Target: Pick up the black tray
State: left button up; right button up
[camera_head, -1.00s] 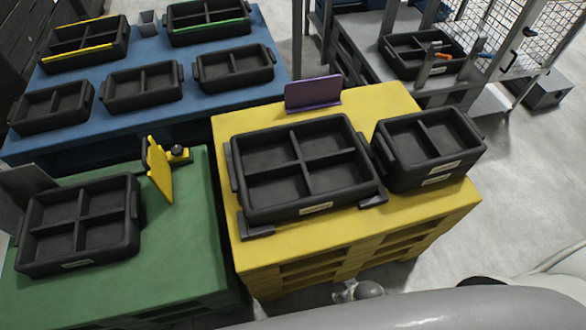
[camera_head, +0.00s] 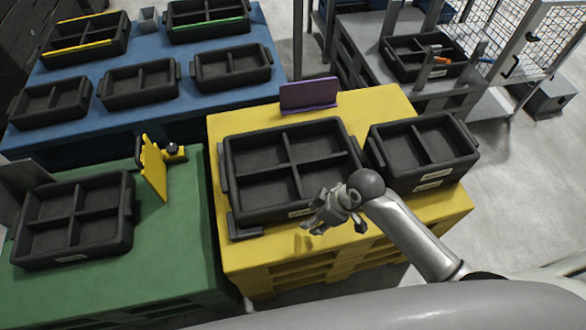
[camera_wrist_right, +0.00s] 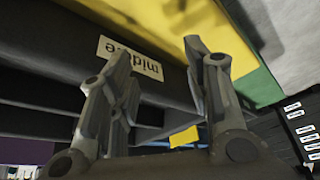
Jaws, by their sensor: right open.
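A large black tray (camera_head: 262,152) with four compartments sits on the yellow pallet table (camera_head: 245,255), its near edge facing me. A smaller two-compartment black tray (camera_head: 400,145) stands close to its right. My right gripper (camera_head: 322,214) is open and empty at the large tray's near right edge, partly covering its front label. In the right wrist view, the open fingers (camera_wrist_right: 155,68) are in front of a dark tray wall (camera_wrist_right: 75,40) with a white label (camera_wrist_right: 130,58) that seems to read "middle". Whether the fingers touch the tray, I cannot tell. My left gripper is out of view.
A purple plate (camera_head: 309,95) stands upright behind the large tray. A green table (camera_head: 185,235) at left holds another four-compartment black tray (camera_head: 75,210) and a yellow plate (camera_head: 153,168). A blue table (camera_head: 215,115) behind holds several black trays. Grey floor lies at right.

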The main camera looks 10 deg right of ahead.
aim_at(306, 200)
jog(key=w+d+r+n+g, duration=0.2)
jog(key=w+d+r+n, duration=0.2)
jog(key=w+r+n, duration=0.35)
jog(key=shift+y, duration=0.3)
jog(key=a+f, duration=0.1)
jog(key=s+a+f, duration=0.1)
jog(key=f, duration=0.1)
jog(key=shift+s+a+f, duration=0.2)
jog(key=shift+f, duration=0.05)
jog(key=p+x, duration=0.1)
jog(key=x, duration=0.3)
jog(key=shift+w+a+f, duration=0.1)
jog(key=shift+a+f, duration=0.15)
jog(key=shift+f, duration=0.05)
jog(key=shift+a+f, duration=0.1)
jog(key=shift+f, duration=0.2)
jog(key=shift+f, duration=0.25)
grip_shut()
